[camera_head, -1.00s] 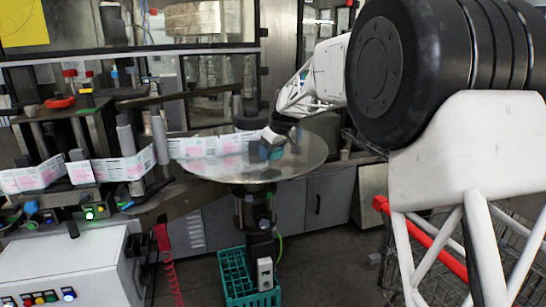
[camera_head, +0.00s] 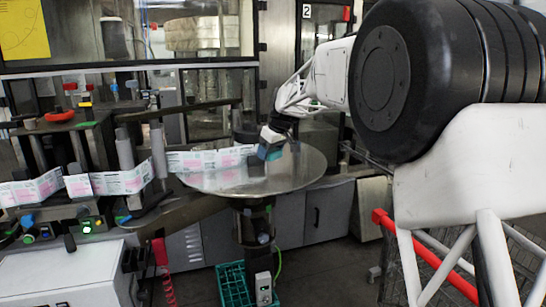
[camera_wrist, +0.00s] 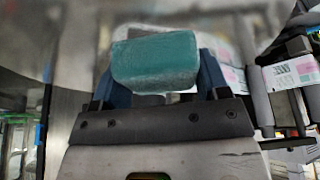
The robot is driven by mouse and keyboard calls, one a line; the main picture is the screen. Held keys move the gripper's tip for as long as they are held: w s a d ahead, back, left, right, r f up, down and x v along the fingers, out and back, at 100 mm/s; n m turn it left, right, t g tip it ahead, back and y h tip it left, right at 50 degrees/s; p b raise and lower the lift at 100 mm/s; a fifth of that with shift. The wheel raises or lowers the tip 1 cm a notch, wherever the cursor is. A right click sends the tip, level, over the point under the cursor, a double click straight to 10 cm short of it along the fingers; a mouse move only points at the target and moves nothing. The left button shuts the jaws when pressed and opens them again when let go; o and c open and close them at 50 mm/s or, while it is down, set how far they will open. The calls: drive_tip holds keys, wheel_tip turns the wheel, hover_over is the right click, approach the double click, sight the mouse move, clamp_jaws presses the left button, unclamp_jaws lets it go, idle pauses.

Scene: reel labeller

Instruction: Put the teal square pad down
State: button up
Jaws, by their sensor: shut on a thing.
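The teal square pad (camera_head: 269,152) is held in my gripper (camera_head: 272,146) over the round metal turntable (camera_head: 300,170). In the wrist view the teal pad (camera_wrist: 155,60) sits between the two blue fingers of my gripper (camera_wrist: 155,78), which are shut on its sides. The pad looks slightly tilted. In the head view it appears close above the disc; I cannot tell whether its lower edge touches the surface.
A printed label web (camera_head: 120,181) runs from the left onto the left part of the disc. The right part of the disc is bare. A teal crate (camera_head: 232,284) stands on the floor below. A white control cabinet (camera_head: 65,272) with buttons is at lower left.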

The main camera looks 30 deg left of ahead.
drive_tip(key=w+d+f+m+t, duration=0.1)
drive_tip(key=d+m, duration=0.2)
drive_tip(key=d, duration=0.6)
drive_tip(key=w+d+f+m+t+h, duration=0.1)
drive_tip(key=d+m, duration=0.1)
drive_tip(key=d, duration=0.7)
drive_tip(key=shift+w+f+m, duration=0.15)
drive_tip(key=shift+f+m, duration=0.25)
drive_tip(key=shift+w, duration=0.1)
hover_over(312, 167)
drive_tip(key=shift+s+d+f, duration=0.2)
drive_tip(key=shift+d+f, duration=0.1)
drive_tip(key=shift+f, duration=0.45)
drive_tip(key=shift+f, duration=1.75)
drive_tip(key=shift+f, duration=0.25)
